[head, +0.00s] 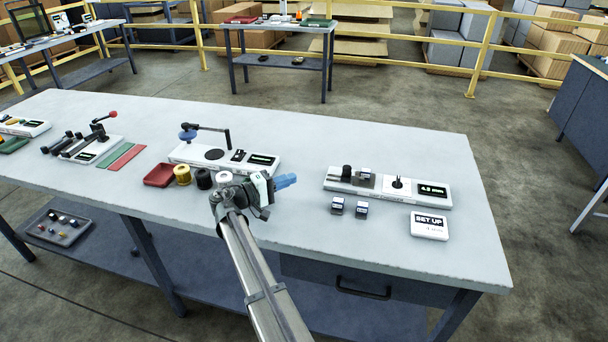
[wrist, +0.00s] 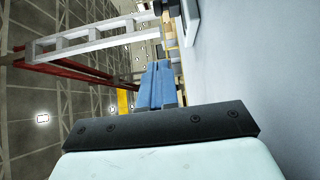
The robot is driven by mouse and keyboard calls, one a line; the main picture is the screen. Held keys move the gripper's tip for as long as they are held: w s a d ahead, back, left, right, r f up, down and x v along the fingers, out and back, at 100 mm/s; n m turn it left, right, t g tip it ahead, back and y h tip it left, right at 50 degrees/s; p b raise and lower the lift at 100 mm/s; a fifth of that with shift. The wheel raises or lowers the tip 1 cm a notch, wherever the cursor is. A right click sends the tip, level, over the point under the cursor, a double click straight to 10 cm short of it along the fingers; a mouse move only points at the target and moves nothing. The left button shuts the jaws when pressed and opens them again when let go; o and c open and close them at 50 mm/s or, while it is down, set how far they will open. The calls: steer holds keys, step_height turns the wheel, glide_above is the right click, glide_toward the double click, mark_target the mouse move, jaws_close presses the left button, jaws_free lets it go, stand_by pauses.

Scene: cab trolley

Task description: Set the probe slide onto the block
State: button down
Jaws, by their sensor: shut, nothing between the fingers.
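My gripper (head: 287,181) has blue fingertips and points right above the bench, left of the measuring device. In the wrist view its blue fingers (wrist: 157,85) are together with nothing between them. The device is a long white base (head: 412,203) with a lit display (head: 432,190). At its left end a dark slide piece (head: 346,172) stands beside a small grey block (head: 365,178); I cannot tell whether they touch. Two small dark blocks with pale labelled tops, a left one (head: 337,206) and a right one (head: 361,209), sit on the bench in front of the device.
A white "SET UP" sign (head: 429,226) lies right of the blocks. A crank device (head: 222,157), a red tray (head: 159,175) and several spools stand behind and left of my gripper. A lever device (head: 92,148) is farther left. The bench's right end (head: 470,240) is clear.

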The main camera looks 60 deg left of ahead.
steer(key=s, duration=0.8)
steer(key=shift+s, duration=0.15)
